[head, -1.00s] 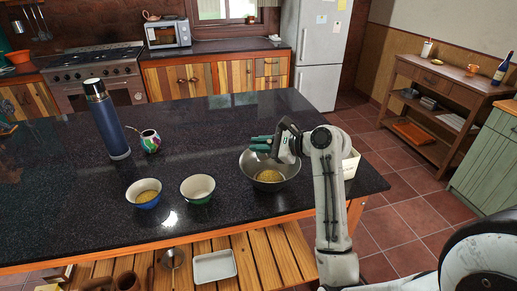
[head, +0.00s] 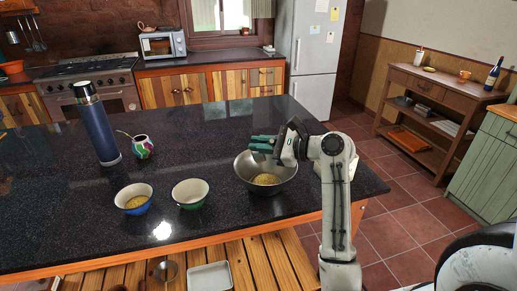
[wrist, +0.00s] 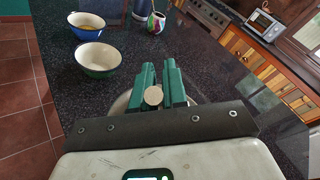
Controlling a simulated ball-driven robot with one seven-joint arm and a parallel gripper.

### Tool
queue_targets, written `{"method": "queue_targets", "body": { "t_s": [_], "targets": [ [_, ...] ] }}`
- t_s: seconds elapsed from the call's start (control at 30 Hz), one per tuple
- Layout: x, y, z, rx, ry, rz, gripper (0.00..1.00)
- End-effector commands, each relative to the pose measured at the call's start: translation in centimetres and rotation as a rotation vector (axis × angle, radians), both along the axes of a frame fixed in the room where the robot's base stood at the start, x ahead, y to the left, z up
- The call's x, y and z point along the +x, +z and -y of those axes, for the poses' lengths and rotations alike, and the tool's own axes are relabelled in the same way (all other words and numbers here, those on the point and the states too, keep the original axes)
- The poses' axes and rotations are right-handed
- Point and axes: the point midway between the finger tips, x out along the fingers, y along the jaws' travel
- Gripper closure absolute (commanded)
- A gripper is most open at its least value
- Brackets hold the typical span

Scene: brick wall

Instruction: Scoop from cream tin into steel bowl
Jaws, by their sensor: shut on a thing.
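The steel bowl (head: 286,181) sits on the dark counter with yellowish grains in its bottom. My gripper (head: 262,145), with green fingers, is over the bowl's far rim. In the wrist view my gripper (wrist: 159,78) is shut on a small item with a round tan end (wrist: 153,96), perhaps a scoop handle. The rest of that item is hidden. The bowl shows only as a pale edge behind the fingers there. The cream tin (head: 353,166) is mostly hidden behind my arm, to the right of the bowl; its contents are out of sight.
A blue bowl (head: 126,206) with yellowish grains and an empty-looking green bowl (head: 184,203) stand left of the steel bowl. A blue flask (head: 98,130) and a colourful mate cup (head: 142,148) stand farther back. Slatted shelf below holds a white tray (head: 210,277). The counter's back middle is clear.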

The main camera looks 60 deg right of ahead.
Motion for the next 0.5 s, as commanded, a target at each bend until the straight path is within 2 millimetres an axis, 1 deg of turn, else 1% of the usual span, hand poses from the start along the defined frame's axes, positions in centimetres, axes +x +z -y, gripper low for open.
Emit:
{"method": "queue_targets", "body": {
  "t_s": [0.5],
  "targets": [
    [-0.63, 0.01, 0.3, 0.034, -0.001, 0.075, 1.0]
  ]
}}
